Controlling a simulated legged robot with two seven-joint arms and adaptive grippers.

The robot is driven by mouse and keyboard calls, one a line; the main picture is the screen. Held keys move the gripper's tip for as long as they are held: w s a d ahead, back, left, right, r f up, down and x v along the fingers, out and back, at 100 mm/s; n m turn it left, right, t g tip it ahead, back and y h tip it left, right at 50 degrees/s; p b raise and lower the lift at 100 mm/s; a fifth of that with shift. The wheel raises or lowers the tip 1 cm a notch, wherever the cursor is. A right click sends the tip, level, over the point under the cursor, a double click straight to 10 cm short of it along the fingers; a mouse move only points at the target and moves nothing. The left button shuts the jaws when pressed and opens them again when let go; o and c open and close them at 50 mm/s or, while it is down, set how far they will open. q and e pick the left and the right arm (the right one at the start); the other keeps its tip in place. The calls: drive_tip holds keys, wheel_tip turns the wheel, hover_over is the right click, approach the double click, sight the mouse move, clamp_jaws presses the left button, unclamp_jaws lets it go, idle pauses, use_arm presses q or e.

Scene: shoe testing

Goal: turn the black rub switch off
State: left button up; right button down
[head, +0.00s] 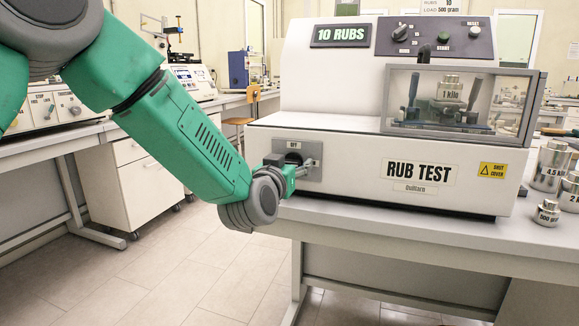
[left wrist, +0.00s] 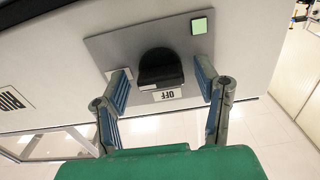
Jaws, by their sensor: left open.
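The black rub switch (left wrist: 160,68) sits on a grey plate (left wrist: 110,48) on the front of the white rub test machine (head: 350,150). In the left wrist view, which is upside down, an OFF label (left wrist: 167,95) is beside the switch and a green square (left wrist: 199,26) is lit or coloured on the plate. My left gripper (head: 304,167) is at this plate in the head view. Its two fingers are spread on either side of the switch in the wrist view (left wrist: 163,72), with gaps to it. The gripper partly hides the switch in the head view. My right gripper is not seen.
The machine stands on a grey table (head: 430,238). A clear cover (head: 462,100) encloses a weight on the machine's right. Metal weights (head: 547,213) stand at the table's right. Another bench (head: 50,150) is at the left, with open floor between.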

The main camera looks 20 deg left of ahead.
use_arm(q)
drive_tip(key=shift+w+d+r, duration=0.1)
drive_tip(key=shift+d, duration=0.35)
drive_tip(key=shift+a, duration=0.6)
drive_tip(key=c, duration=1.1)
drive_tip(key=shift+a, duration=0.1)
drive_tip(key=shift+d+n, duration=0.25)
drive_tip(key=shift+n, duration=0.05)
drive_tip(key=n, duration=0.2)
drive_tip(key=shift+a+n, duration=0.15)
drive_tip(key=shift+n, duration=0.25)
drive_tip(key=n, duration=0.5)
drive_tip(key=shift+f, duration=0.25)
drive_tip(key=n+b, duration=0.1)
drive_tip(key=n, duration=0.4)
drive_tip(key=shift+f, duration=0.15)
drive_tip(key=shift+f+n+b, duration=0.1)
drive_tip(key=shift+n+b, duration=0.9)
drive_tip(key=shift+n, duration=1.2)
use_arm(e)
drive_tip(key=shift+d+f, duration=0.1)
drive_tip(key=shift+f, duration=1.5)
